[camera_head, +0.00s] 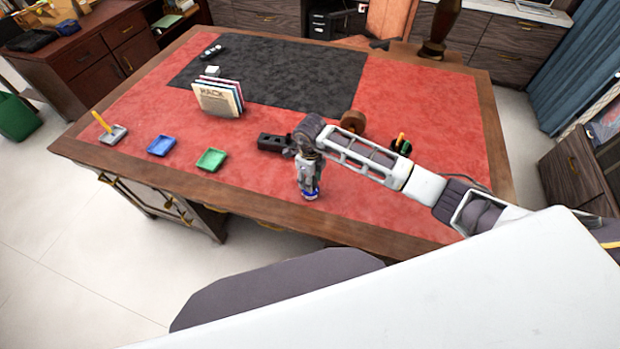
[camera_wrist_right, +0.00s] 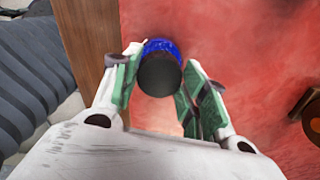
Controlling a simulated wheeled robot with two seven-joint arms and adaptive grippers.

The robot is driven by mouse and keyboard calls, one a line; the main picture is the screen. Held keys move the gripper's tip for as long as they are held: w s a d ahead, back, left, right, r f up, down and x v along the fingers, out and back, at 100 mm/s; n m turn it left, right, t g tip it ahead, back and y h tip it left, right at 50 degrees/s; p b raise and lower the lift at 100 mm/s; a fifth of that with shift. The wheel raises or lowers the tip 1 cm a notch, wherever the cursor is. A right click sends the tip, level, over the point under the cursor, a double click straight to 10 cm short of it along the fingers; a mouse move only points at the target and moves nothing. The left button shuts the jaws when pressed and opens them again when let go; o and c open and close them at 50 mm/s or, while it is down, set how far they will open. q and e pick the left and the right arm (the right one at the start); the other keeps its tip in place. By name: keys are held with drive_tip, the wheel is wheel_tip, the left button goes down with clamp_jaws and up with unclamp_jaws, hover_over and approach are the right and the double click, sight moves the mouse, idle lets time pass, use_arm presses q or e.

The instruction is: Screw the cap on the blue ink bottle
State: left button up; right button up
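The blue ink bottle (camera_head: 311,193) stands on the red leather desktop near the front edge, under my right gripper (camera_head: 309,178). In the right wrist view the blue bottle (camera_wrist_right: 161,45) shows as a blue rim behind a round dark cap (camera_wrist_right: 160,75). My left gripper is not in view.
On the desk (camera_head: 430,115) stand a grey tray (camera_head: 116,137) with a yellow stick, a blue tray (camera_head: 161,146), a green tray (camera_head: 211,159) and upright books (camera_head: 217,99). A brown round object (camera_head: 352,122) and a dark holder (camera_head: 401,147) lie behind my right arm.

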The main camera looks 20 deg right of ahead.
drive_tip(key=c, duration=0.4)
idle(0.4)
drive_tip(key=shift+m, duration=0.3)
drive_tip(key=shift+f+m+p, duration=0.1)
drive_tip(key=shift+m+p, duration=0.3)
drive_tip(key=shift+m, duration=1.3)
drive_tip(key=shift+m, duration=0.4)
drive_tip(key=shift+m+p, duration=0.55)
drive_tip(key=shift+m, duration=1.05)
